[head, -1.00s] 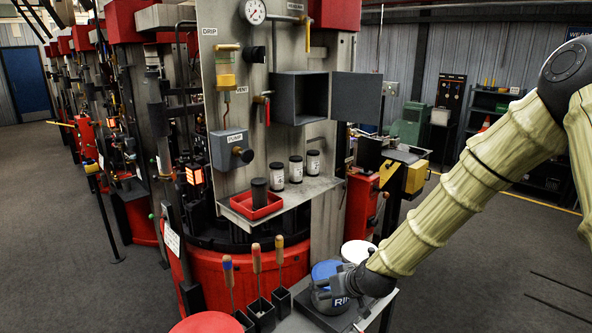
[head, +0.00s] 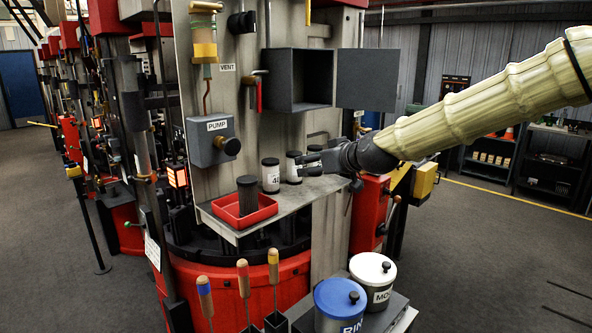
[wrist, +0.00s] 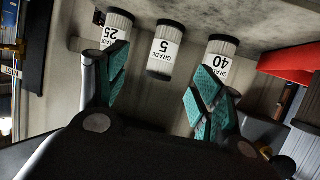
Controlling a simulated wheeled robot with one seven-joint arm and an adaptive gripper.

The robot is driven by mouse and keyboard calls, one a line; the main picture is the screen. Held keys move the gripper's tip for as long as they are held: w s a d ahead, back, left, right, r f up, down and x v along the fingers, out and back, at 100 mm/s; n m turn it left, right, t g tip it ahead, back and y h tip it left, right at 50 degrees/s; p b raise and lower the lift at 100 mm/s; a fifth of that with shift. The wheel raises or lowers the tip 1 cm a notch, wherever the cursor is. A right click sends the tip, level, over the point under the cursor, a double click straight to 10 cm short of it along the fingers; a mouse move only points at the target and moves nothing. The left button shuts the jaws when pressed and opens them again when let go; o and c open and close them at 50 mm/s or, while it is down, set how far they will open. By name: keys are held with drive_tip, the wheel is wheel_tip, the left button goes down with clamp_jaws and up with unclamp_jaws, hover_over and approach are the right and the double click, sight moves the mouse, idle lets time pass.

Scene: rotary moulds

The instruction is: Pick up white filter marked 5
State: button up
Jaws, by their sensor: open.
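The white filter marked 5 (wrist: 163,50) stands in the middle of a row, dark-capped with a white label; in the head view the middle filter (head: 293,166) stands on the metal shelf (head: 305,193). My gripper (wrist: 160,88) is open and empty. In the wrist view, its teal-padded fingers sit either side of the line to the 5 filter, which lies just beyond the tips. The filter marked 25 (wrist: 116,33) and the filter marked 40 (wrist: 219,58) flank it. In the head view my gripper (head: 306,164) is at the right end of the row, partly hiding the filter there.
A red tray (head: 262,213) holding a dark cylinder (head: 248,193) is left of the row. An open grey box (head: 298,92) hangs above the shelf. Below stand a blue-lidded pot (head: 338,296), a white-lidded pot (head: 374,268) and several upright wooden-handled tools.

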sight(299, 166)
drive_tip(key=shift+a+p+x, duration=0.2)
drive_tip(key=shift+p+x, duration=0.45)
drive_tip(key=shift+x, duration=1.65)
drive_tip(key=shift+w+a+p, duration=0.3)
drive_tip(key=shift+p, duration=0.25)
drive_tip(key=p+x, duration=0.1)
drive_tip(key=x, duration=0.1)
drive_tip(key=shift+w+a+p, duration=0.25)
drive_tip(key=shift+p, duration=0.1)
drive_tip(key=shift+p+x, duration=0.3)
drive_tip(key=shift+x, duration=0.55)
drive_tip(key=shift+s, duration=0.1)
drive_tip(key=c, duration=1.1)
